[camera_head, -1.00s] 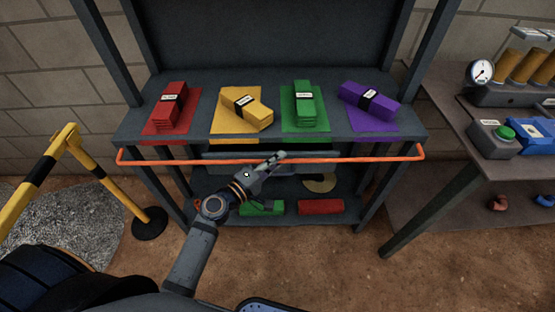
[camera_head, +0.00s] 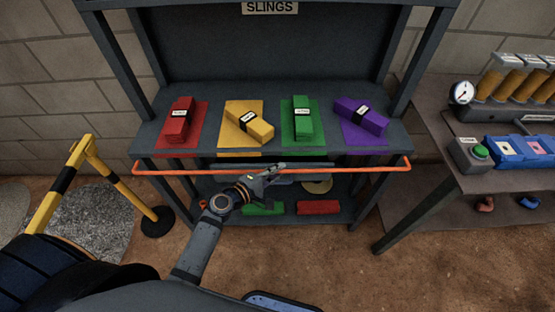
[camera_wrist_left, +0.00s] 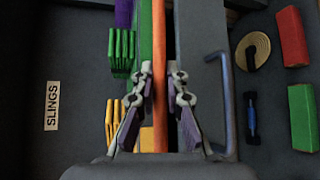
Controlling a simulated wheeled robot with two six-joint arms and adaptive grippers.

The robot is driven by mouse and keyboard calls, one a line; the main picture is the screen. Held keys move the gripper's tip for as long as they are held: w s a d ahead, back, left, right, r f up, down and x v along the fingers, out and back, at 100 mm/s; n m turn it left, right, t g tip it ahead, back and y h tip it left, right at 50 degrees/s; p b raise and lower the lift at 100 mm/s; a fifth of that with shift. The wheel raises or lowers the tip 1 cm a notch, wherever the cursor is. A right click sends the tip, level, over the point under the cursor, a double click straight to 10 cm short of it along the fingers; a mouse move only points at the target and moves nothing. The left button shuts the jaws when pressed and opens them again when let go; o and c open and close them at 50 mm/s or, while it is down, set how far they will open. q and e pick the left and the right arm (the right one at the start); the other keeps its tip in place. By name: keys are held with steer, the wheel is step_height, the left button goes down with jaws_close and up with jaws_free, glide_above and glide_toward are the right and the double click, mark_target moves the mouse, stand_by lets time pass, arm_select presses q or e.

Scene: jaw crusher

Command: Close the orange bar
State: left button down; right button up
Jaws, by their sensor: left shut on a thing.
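The orange bar (camera_head: 350,168) runs level across the front of the grey rack, just below the edge of its upper shelf (camera_head: 215,148). Its ends bend back toward the rack. My left gripper (camera_head: 274,170) is at the middle of the bar. In the left wrist view the orange bar (camera_wrist_left: 159,60) passes between the two fingers of my left gripper (camera_wrist_left: 158,100), which is shut on it. The exact finger contact is hard to see in the head view. My right gripper is not in view.
Red (camera_head: 179,122), yellow (camera_head: 250,124), green (camera_head: 302,120) and purple (camera_head: 361,115) slings lie on matching mats. A side table (camera_head: 465,178) with a gauge stands right. A yellow-black barrier (camera_head: 62,182) stands left. The lower shelf holds a red block (camera_head: 318,207).

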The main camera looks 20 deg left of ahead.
arm_select(q)
steer(key=w+r+n+g+p, duration=0.1)
steer(key=n+g+p, duration=0.1)
steer(key=p, duration=0.4)
steer(key=w+r+n+g+p, duration=0.1)
steer(key=n+g+p, duration=0.1)
steer(key=g+p, duration=0.3)
steer(key=w+a+r+n+g+p, duration=0.1)
steer(key=r+n+g+p, duration=0.1)
steer(key=p, duration=0.4)
steer(key=shift+w+r+g+h+p, duration=0.1)
steer(key=shift+w+g+h+p, duration=0.2)
steer(key=shift+g, duration=0.4)
steer(key=shift+w+a+n+g+b, duration=0.2)
steer(key=shift+w+n+g+b, duration=0.2)
steer(key=shift+n+g+b, duration=0.6)
steer(key=shift+w+r+h+b, duration=0.15)
steer(key=shift+h+b, duration=0.25)
steer(key=shift+b, duration=0.25)
steer(key=shift+g, duration=0.3)
steer(key=c, duration=1.4)
jaws_free()
steer(key=shift+o, duration=0.2)
